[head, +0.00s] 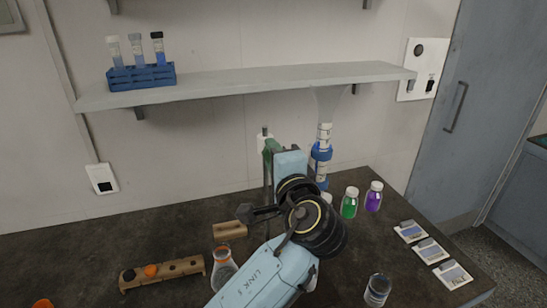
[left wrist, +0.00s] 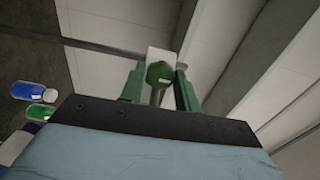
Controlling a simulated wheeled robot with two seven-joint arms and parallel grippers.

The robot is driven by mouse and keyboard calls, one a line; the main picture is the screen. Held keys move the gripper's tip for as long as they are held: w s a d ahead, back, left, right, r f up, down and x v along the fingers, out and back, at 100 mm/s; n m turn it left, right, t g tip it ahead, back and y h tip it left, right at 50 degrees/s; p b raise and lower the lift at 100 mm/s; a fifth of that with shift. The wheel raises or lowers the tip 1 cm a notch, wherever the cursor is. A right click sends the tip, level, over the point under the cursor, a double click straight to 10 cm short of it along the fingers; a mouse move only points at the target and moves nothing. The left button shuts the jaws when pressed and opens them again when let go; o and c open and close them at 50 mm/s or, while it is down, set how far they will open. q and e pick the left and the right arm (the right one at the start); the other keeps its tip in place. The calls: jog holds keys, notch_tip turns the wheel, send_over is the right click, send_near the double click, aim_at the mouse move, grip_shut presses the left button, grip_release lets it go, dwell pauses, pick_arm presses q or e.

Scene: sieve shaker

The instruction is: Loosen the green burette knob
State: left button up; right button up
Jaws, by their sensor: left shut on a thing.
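The green burette knob (left wrist: 159,73) shows in the left wrist view as a green faceted piece between the two green fingers of my left gripper (left wrist: 160,86). The fingers are shut on it from both sides. A pale block and a rod sit right behind the knob. In the head view my left gripper (head: 270,148) is at the upright metal rod (head: 265,132) above the bench, its pale blue body to the right. There the knob cannot be told apart from the green fingers. My right gripper is not in view.
A clear funnel-topped column with blue collars (head: 321,151) stands close right of my gripper. A shelf (head: 250,83) hangs above. A flask (head: 223,268) and wooden rack (head: 163,272) are on the bench at left.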

pick_arm(q)
jog(key=o, duration=1)
jog(key=shift+c, duration=0.2)
jog(key=b+v, duration=0.2)
jog(key=v, duration=1.1)
jog(key=shift+s, duration=0.2)
jog(key=shift+d, duration=0.1)
